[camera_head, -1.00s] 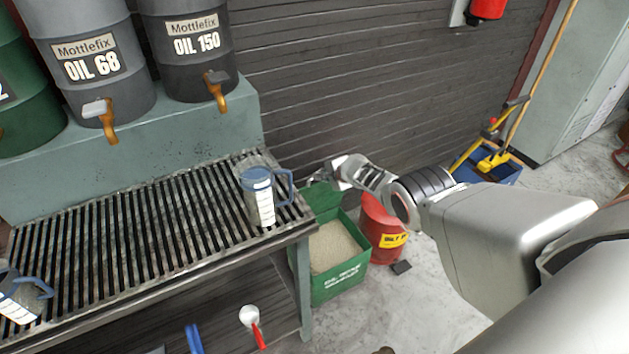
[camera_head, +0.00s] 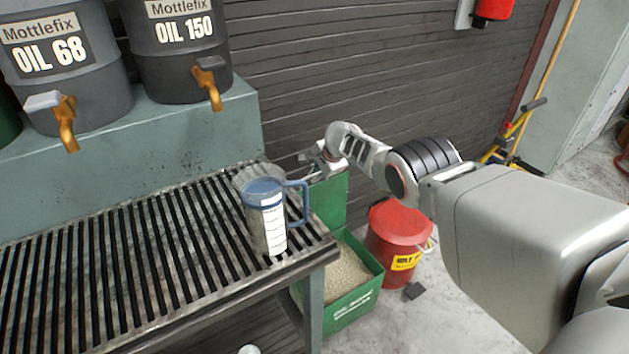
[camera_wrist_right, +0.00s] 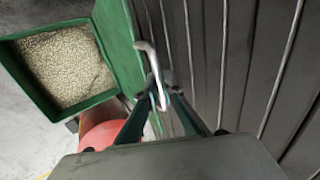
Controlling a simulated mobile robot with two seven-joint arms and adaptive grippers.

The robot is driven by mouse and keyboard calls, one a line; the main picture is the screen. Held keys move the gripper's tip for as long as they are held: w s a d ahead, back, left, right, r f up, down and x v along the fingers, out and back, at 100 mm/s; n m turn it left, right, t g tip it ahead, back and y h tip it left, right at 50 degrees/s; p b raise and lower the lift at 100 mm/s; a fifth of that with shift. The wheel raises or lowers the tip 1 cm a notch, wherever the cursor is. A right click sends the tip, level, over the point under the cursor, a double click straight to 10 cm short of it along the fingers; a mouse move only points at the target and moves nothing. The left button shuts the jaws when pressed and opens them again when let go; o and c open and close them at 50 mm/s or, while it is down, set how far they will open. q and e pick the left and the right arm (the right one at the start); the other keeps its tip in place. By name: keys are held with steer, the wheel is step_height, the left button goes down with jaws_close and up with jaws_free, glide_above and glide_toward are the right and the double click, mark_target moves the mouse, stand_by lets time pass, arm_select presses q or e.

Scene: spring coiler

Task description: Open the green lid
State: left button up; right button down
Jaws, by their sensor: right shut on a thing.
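The green lid (camera_head: 332,198) stands raised, roughly upright, at the back of the green bin (camera_head: 352,312). The bin is open and holds pale granules. A pale bent handle (camera_wrist_right: 151,58) stands by the lid and runs down between my fingertips. My right gripper (camera_head: 308,167) is above the lid's top edge; in the wrist view the gripper (camera_wrist_right: 157,98) is shut on this handle.
A slatted bench (camera_head: 150,255) is left of the bin, with a measuring jug (camera_head: 265,215) near its right edge. A red can (camera_head: 395,240) stands right of the bin. The dark ribbed wall (camera_head: 350,80) is close behind the lid.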

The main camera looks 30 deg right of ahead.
steer(key=shift+w, duration=0.15)
stand_by(0.3)
steer(key=c, duration=2.2)
jaws_free()
